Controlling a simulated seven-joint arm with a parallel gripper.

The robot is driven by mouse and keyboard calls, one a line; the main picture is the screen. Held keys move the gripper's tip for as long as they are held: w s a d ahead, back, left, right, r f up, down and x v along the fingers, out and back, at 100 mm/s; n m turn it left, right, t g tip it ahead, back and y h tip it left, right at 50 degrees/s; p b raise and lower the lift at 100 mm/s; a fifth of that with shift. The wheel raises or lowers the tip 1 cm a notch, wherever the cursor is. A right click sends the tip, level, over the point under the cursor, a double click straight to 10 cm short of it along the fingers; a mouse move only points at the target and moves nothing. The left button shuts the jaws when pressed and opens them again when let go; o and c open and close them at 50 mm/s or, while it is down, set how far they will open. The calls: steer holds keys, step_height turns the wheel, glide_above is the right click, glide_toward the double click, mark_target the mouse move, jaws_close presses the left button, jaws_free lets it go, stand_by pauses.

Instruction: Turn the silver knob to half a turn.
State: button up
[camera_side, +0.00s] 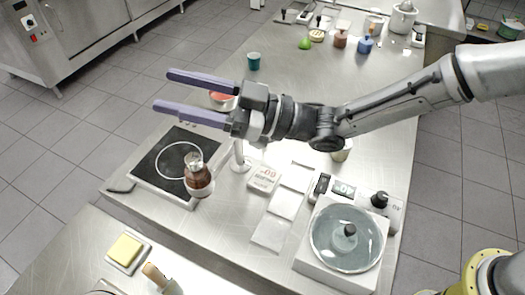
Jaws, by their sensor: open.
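My gripper (164,90) is open and empty, its two purple fingers pointing left, high above the steel table. A control unit (392,216) with a small display stands at the table's right side. A knob (379,199) sits on its right end and looks dark in this view; I cannot make out a silver surface or its pointer mark. A second small dark knob-like piece (350,230) stands in the middle of a round glass-like dish in front of the unit. My gripper is well to the left of and above both, touching neither.
A hotplate (150,170) with a brown-filled flask (198,178) stands at left. White tiles (285,203) and a labelled box (264,179) lie mid-table. A teal cup (253,61) and small coloured bottles (365,44) stand further back. The far middle table is mostly clear.

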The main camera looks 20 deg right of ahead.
steer(key=m+t, duration=0.2)
steer(key=m+t+h, duration=0.4)
steer(key=m+h, duration=0.1)
steer(key=h, duration=0.3)
glide_above(192, 158)
step_height(192, 158, down, 3)
steer(key=shift+f, duration=0.15)
step_height(192, 158, down, 5)
steer(key=shift+r, duration=0.2)
steer(key=shift+w+a+f, duration=0.1)
steer(key=shift+w+f, duration=0.15)
steer(key=shift+f, duration=0.4)
steer(key=shift+w+a+f+m+h, duration=0.15)
steer(key=shift+w+a+m+h, duration=0.15)
steer(key=shift+w+a, duration=0.75)
steer(key=shift+d+g+y, duration=0.2)
steer(key=shift+g+y, duration=0.2)
steer(key=shift+s+a+n+g+y, duration=0.15)
steer(key=shift+s+n+g+y, duration=0.05)
steer(key=shift+n+g+y, duration=0.85)
steer(key=shift+s+a+n+g+y, duration=0.2)
steer(key=shift+n+g+y, duration=0.65)
steer(key=shift+n+g, duration=0.35)
steer(key=s+d+n+g+y, duration=0.1)
steer(key=s+d+g, duration=0.1)
steer(key=d, duration=0.4)
steer(key=s+d+n+g+y, duration=0.1)
steer(key=s+d+n+g, duration=0.1)
steer(key=d, duration=0.5)
steer(key=shift+g, duration=0.65)
